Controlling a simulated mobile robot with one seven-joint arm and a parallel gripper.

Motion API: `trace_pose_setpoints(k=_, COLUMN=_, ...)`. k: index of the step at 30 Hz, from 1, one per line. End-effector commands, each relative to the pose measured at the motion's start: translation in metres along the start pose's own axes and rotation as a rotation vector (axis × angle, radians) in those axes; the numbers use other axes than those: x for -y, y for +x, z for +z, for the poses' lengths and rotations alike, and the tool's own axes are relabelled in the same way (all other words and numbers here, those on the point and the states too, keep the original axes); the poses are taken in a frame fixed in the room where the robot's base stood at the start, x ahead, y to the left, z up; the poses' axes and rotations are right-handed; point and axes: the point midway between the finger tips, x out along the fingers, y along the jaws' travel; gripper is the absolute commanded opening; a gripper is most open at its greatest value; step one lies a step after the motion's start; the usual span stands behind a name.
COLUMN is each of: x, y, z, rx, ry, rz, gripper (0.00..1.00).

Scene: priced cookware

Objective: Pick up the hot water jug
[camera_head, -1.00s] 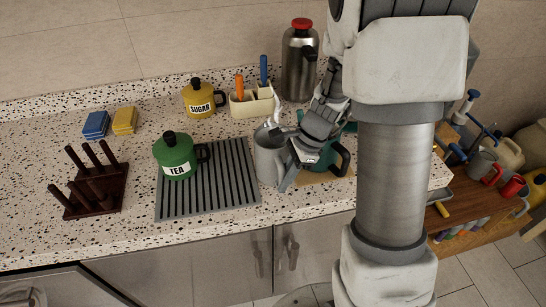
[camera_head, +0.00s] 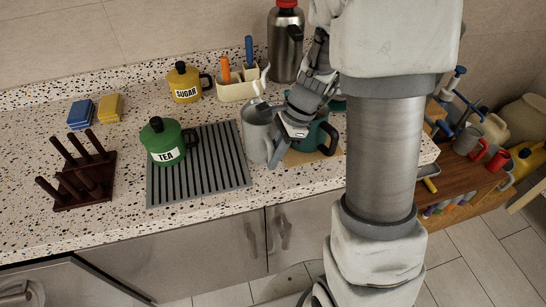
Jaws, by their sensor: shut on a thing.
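A grey metal jug (camera_head: 256,134) with a pale spout stands upright at the right end of the dark drying rack, in front of the cream utensil holder. My gripper (camera_head: 279,146) is at the jug's right side, shut on it, probably by the handle; the fingers and arm hide the exact contact. Whether the jug's base is clear of the counter cannot be told. A tall steel flask with a red cap (camera_head: 286,45) stands behind, left of my arm.
A dark teal pot (camera_head: 323,136) is close right of my gripper, on a tan board. The green TEA pot (camera_head: 165,141) stands on the drying rack (camera_head: 198,180). A yellow SUGAR pot (camera_head: 185,83) and utensil holder (camera_head: 237,90) are behind.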

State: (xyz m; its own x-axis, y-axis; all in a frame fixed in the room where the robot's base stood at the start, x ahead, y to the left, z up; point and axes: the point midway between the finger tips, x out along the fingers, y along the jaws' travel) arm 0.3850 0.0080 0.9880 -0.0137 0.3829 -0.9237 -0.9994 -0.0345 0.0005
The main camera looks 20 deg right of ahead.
Motion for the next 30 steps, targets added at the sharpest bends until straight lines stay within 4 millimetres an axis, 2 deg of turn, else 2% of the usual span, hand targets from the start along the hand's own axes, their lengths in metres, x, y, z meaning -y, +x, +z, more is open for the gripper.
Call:
trace_pose_setpoints(k=18, x=0.001, y=-0.058, z=0.024, rx=0.000, ry=-0.003, rz=-0.005, gripper=0.00)
trace_pose_setpoints(k=30, x=0.001, y=-0.076, z=0.032, rx=0.000, ry=-0.002, rz=-0.003, gripper=0.00)
